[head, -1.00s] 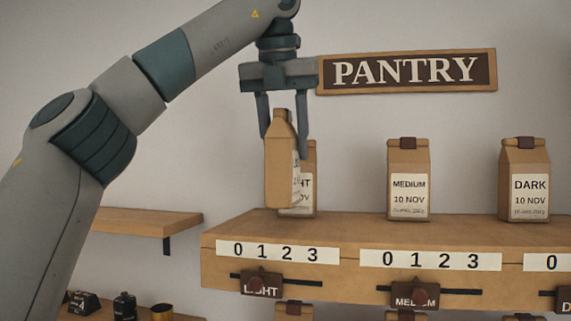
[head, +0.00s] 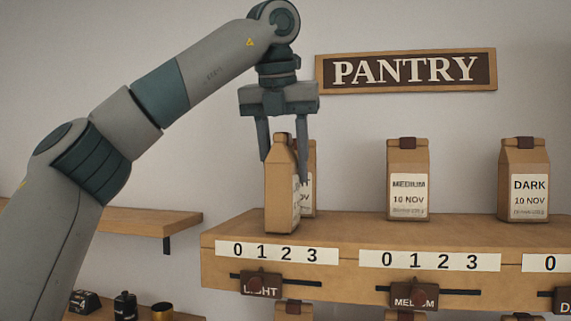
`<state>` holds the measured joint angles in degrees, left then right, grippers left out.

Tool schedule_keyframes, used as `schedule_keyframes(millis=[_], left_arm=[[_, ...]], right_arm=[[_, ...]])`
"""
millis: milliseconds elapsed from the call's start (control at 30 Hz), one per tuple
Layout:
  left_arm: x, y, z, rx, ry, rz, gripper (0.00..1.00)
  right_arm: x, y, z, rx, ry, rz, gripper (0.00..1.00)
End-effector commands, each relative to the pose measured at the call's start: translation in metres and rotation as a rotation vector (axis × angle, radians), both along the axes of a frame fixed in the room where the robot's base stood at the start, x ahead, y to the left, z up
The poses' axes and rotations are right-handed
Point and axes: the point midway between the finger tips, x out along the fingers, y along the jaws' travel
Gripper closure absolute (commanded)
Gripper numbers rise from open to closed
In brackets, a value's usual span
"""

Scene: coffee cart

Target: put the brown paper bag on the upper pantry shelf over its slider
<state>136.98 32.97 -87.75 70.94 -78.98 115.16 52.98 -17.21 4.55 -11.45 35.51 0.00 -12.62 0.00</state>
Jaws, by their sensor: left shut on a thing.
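The brown paper bag (head: 280,188) is upright between the fingers of my left gripper (head: 283,163), at the left end of the upper pantry shelf (head: 345,233). Its label faces right and is mostly hidden. Its base is at or just above the shelf top; I cannot tell if it touches. My left gripper points down and is shut on the bag's upper part. The LIGHT slider (head: 262,286) is on the shelf front below the bag, under the left 0 1 2 3 scale. My right gripper is not in view.
Another bag (head: 308,190) stands close behind the held one, partly hidden. A MEDIUM bag (head: 408,180) and a DARK bag (head: 525,182) stand further right. The PANTRY sign (head: 406,70) hangs above. More bags show below the shelf. A lower wooden shelf (head: 150,222) is at left.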

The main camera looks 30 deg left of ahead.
Motion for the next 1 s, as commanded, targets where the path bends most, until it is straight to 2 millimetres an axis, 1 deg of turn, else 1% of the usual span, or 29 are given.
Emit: schedule_keyframes(millis=[167, 200, 267, 300, 567, 700, 767, 867, 1000], left_arm=[[0.000, 0.000, -0.003, 0.000, 0.000, 0.000, 0.90], [0.000, 0.000, -0.003, 0.000, 0.000, -0.001, 0.57], [0.000, 0.000, -0.002, 0.000, 0.000, -0.001, 0.43], [0.000, 0.000, -0.002, 0.000, 0.000, -0.001, 0.41], [0.000, 0.000, -0.002, 0.000, 0.000, -0.001, 0.41], [0.000, 0.000, 0.002, 0.000, 0.000, 0.000, 0.41], [-0.001, -0.001, 0.003, 0.000, -0.001, 0.000, 0.41], [-0.004, -0.002, 0.009, 0.001, 0.000, -0.001, 0.41], [-0.010, -0.003, 0.024, 0.000, -0.002, 0.001, 0.41]], right_arm=[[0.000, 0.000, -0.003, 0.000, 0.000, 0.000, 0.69], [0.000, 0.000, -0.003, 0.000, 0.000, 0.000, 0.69], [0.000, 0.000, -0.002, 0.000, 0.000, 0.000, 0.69], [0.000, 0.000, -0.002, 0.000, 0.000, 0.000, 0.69], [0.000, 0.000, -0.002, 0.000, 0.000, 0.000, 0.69], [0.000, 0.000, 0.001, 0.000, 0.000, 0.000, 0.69], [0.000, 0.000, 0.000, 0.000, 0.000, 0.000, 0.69], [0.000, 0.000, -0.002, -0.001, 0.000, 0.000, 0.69], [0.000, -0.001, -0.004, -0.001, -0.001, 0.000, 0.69]])
